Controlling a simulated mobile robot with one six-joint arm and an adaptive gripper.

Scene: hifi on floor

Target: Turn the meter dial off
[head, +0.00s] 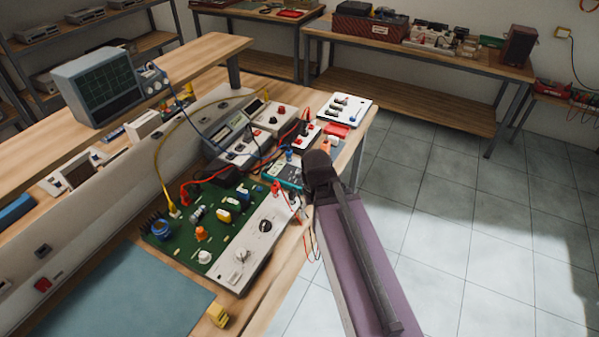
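A small teal device that looks like a handheld meter (287,174) lies on the wooden bench, just left of the dark end of my arm. Its right side is partly covered, and its dial and setting are too small to make out. A white panel (250,246) beside the green circuit board carries a round black knob (265,226); I cannot tell whether this is the meter dial. My purple arm link reaches up from the bottom right to a dark joint over the bench's right edge. My gripper's fingers do not show.
The green board (183,238) holds several components. Yellow, red and black cables cross the bench around the instruments (233,150). An oscilloscope (98,82) stands on the raised shelf. A teal mat (125,295) lies clear at front left. Tiled floor (450,215) is open to the right.

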